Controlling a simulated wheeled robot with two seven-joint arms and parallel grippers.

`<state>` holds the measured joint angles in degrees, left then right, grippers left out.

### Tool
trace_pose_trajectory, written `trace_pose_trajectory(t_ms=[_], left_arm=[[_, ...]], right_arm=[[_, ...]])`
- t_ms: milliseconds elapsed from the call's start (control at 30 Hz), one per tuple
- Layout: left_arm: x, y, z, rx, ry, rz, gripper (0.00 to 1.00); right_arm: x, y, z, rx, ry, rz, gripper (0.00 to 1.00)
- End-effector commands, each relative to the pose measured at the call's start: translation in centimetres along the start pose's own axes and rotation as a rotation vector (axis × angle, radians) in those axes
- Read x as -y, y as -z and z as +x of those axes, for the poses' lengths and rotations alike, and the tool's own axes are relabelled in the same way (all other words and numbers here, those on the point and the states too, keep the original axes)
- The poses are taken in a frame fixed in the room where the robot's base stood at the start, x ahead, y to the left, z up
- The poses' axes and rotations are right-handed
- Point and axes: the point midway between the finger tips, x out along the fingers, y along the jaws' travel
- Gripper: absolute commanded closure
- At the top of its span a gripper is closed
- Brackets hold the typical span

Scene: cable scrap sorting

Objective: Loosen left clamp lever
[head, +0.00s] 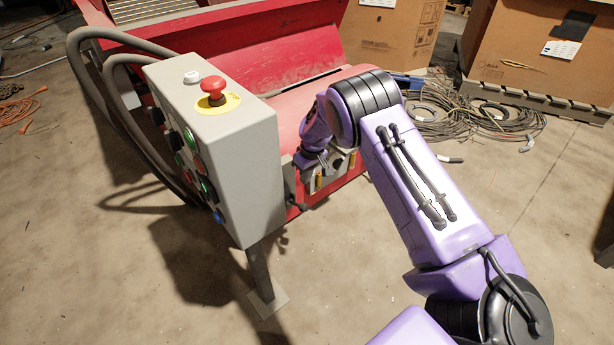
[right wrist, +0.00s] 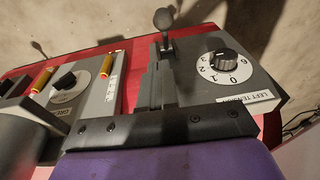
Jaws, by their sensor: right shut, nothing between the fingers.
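My right gripper (right wrist: 160,75) is shut and empty, close over the machine's control boxes in the right wrist view. A lever with a dark ball knob (right wrist: 165,22) stands just beyond its fingertips, beside the box marked LEFT TENSION (right wrist: 262,97). I cannot tell whether the fingers touch this lever, and no label on it shows. In the head view my right gripper (head: 312,160) is low at the front of the red machine (head: 310,112), where my arm and wrist hide much of the boxes. My left gripper is not in view.
A numbered dial (right wrist: 224,60) is right of the lever. A second dial (right wrist: 70,80) and yellow-red cylinders (right wrist: 113,60) are to the left. A grey control post with a red emergency button (head: 213,86) stands left of my arm. Coiled cables (head: 480,118) lie at the back right.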

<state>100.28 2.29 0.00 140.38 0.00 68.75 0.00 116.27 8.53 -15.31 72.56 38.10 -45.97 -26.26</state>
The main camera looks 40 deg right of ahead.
Motion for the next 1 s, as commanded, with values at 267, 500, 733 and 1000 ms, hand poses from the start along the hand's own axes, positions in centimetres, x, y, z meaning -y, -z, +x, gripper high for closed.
trace_pose_trajectory(t_ms=[267, 500, 733, 1000], left_arm=[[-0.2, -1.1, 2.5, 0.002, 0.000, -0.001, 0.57], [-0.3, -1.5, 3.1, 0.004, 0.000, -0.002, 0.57], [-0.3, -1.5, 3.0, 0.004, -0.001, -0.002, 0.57], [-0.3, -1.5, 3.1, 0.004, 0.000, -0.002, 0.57]], right_arm=[[0.2, -0.6, 6.2, 0.002, 0.000, 0.000, 1.00], [0.5, -1.7, 8.2, -0.001, -0.001, 0.001, 1.00], [0.5, -1.8, 8.3, -0.001, 0.000, 0.000, 1.00], [1.0, -1.7, 8.5, -0.012, 0.003, -0.006, 1.00]])
